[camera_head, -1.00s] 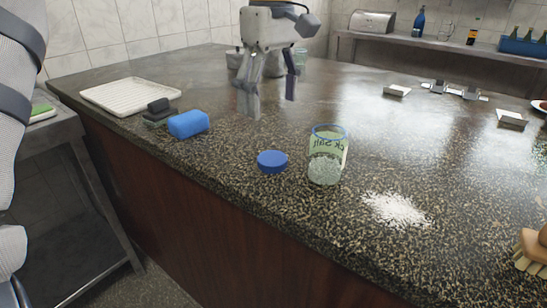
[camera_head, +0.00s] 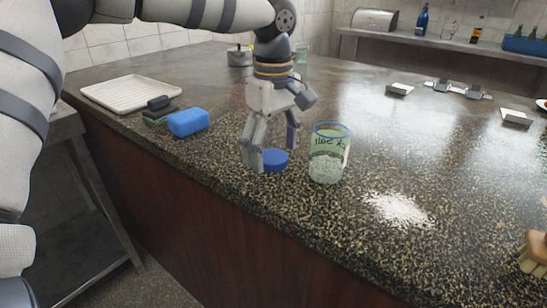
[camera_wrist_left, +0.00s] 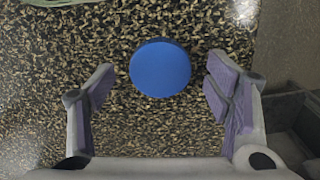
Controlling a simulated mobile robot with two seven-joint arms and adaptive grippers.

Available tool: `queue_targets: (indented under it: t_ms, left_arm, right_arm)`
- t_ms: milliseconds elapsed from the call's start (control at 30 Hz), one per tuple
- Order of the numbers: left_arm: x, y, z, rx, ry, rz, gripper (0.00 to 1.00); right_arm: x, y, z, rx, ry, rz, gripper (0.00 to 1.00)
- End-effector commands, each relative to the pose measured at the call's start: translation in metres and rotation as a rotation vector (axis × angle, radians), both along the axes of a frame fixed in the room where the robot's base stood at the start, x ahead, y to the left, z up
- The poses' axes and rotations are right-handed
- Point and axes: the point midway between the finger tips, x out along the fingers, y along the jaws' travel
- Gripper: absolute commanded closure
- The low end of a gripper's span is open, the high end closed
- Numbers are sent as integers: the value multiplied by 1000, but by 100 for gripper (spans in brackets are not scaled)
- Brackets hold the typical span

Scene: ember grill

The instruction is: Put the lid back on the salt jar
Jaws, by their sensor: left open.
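The blue round lid (camera_head: 274,161) lies flat on the speckled counter, just left of the salt jar. It also shows in the left wrist view (camera_wrist_left: 160,68), between and slightly beyond my open fingers. The salt jar (camera_head: 328,154) is clear greenish glass with a blue rim, upright and open, with white salt in its lower part. My left gripper (camera_head: 272,160) points down over the lid, fingers apart on either side of it and low near the counter. In the wrist view the left gripper (camera_wrist_left: 160,100) holds nothing. My right gripper is not in view.
Spilled salt (camera_head: 397,209) lies right of the jar. A blue sponge (camera_head: 188,122) and a white tray (camera_head: 131,94) are at the left. A brush (camera_head: 534,252) is at the right edge. The counter's front edge runs close to the lid.

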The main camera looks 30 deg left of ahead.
Motion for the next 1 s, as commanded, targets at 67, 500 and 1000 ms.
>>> queue_targets:
  t_ms: [67, 500, 1000]
  left_arm:
    - [0, -1, -5, -2, 0, -1, 28]
    - [0, 0, -5, 0, -2, 0, 49]
    - [0, 0, -1, 0, -3, 0, 63]
  right_arm:
    - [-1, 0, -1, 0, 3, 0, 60]
    - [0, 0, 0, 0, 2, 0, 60]
    - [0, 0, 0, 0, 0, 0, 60]
